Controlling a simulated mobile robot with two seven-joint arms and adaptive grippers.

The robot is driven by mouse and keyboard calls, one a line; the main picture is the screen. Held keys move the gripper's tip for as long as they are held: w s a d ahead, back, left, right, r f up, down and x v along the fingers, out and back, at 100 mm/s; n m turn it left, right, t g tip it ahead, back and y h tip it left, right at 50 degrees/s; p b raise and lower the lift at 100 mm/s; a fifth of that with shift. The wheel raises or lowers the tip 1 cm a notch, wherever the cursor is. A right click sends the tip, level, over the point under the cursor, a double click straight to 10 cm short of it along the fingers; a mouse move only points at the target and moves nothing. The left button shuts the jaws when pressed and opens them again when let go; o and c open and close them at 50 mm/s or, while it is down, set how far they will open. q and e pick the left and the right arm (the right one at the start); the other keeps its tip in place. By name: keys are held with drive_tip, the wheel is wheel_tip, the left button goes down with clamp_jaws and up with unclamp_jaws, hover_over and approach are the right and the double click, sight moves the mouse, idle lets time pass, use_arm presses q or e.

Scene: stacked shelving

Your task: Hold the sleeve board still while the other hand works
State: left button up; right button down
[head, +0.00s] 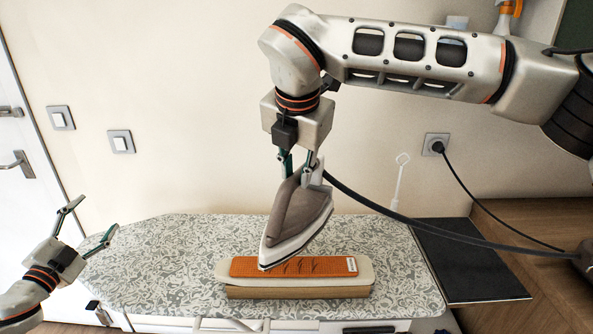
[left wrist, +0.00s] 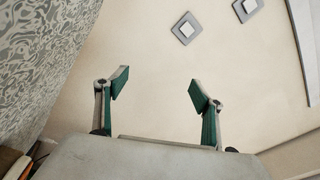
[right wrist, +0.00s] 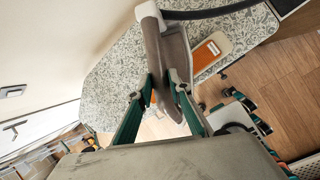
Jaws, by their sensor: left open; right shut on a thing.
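The sleeve board (head: 364,272) lies on the patterned ironing board (head: 170,262), with an orange cloth (head: 330,266) on its top; the cloth shows several dark creases. My right gripper (head: 302,160) is shut on the handle of a grey-brown iron (head: 300,212), which is held tilted, nose down, at the orange cloth. I cannot tell whether its tip touches. The iron also shows in the right wrist view (right wrist: 174,62). My left gripper (head: 98,222) is open and empty at the left end of the ironing board, well away from the sleeve board. In the left wrist view its fingers (left wrist: 157,90) are spread.
A black mat (head: 470,262) lies on a wooden surface at the right. A dark cord (head: 400,218) runs from the iron to the right. Wall switches (head: 121,141) and a plugged socket (head: 436,144) are on the wall. The left part of the ironing board is clear.

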use_arm(q)
drive_tip(key=d+r+m+g+h, duration=0.2)
drive_tip(key=d+m+g+h, duration=0.15)
drive_tip(key=d, duration=0.35)
drive_tip(key=w+d+r+m+g+h, duration=0.1)
drive_tip(key=d+r+m+g+h, duration=0.15)
drive_tip(key=d+m+h, duration=0.35)
drive_tip(key=d+r+m+g+h, duration=0.2)
drive_tip(key=d+m+h, duration=0.1)
drive_tip(key=d, duration=0.5)
drive_tip(key=s+d+f+g+y, duration=0.1)
drive_tip(key=s+d+f+g, duration=0.1)
drive_tip(key=d+f+g, duration=0.3)
drive_tip(key=n+g+y, duration=0.3)
drive_tip(key=n+g, duration=0.3)
drive_tip(key=n, duration=0.1)
approach(220, 285)
wheel_tip(220, 285, up, 4)
drive_tip(key=shift+d+f+y, duration=0.25)
drive_tip(key=shift+d+f, duration=0.1)
drive_tip(key=shift+f, duration=0.15)
drive_tip(key=shift+x, duration=4.7)
drive_tip(key=shift+c, duration=0.4)
drive_tip(key=c, duration=0.7)
